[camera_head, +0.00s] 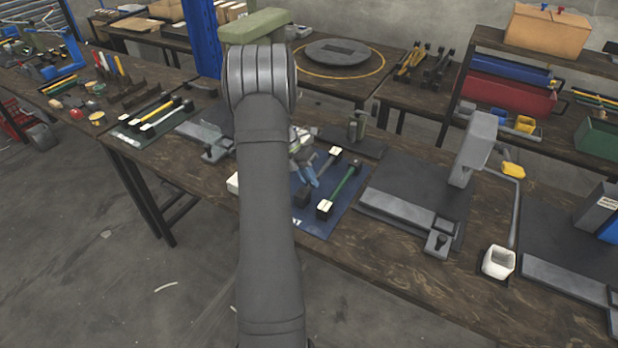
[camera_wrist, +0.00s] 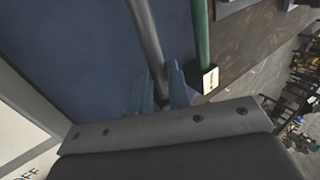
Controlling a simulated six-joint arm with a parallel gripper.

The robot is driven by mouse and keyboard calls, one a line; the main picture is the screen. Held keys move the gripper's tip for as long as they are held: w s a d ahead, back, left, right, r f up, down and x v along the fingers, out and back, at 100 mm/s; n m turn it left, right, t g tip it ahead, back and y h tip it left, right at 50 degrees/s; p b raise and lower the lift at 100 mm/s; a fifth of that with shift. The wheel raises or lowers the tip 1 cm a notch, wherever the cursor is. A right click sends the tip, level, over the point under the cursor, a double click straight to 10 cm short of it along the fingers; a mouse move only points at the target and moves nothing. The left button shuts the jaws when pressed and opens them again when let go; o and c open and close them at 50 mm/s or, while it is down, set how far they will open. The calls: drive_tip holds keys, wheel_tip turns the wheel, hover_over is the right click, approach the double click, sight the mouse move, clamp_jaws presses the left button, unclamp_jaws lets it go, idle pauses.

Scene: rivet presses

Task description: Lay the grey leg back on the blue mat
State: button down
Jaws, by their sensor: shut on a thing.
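The grey leg (camera_head: 325,164) has dark end blocks, one with a pale face, and is over the blue mat (camera_head: 317,226) in the head view. My gripper (camera_head: 309,172) is shut on it; the blue fingers stand on either side of the grey rod (camera_wrist: 147,35) in the wrist view. The leg lies roughly parallel to the green leg (camera_head: 341,187), just left of it. The leg is on or very close above the mat; I cannot tell whether it touches. My arm hides the mat's left part. The gripper also shows in the wrist view (camera_wrist: 162,92).
A grey press (camera_head: 477,150) on a dark base plate stands right of the mat. A white cup (camera_head: 498,262) sits at the bench's front edge. A dark mat with more legs (camera_head: 160,118) lies on the left bench.

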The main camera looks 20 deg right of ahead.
drive_tip(key=shift+f, duration=0.65)
drive_tip(key=c, duration=1.3)
unclamp_jaws()
drive_tip(key=v, duration=1.7)
drive_tip(key=shift+r, duration=0.25)
drive_tip(key=shift+f, duration=0.1)
drive_tip(key=x, duration=1.7)
drive_tip(key=shift+f, duration=0.2)
drive_tip(key=shift+r, duration=0.15)
drive_tip(key=shift+r, duration=0.1)
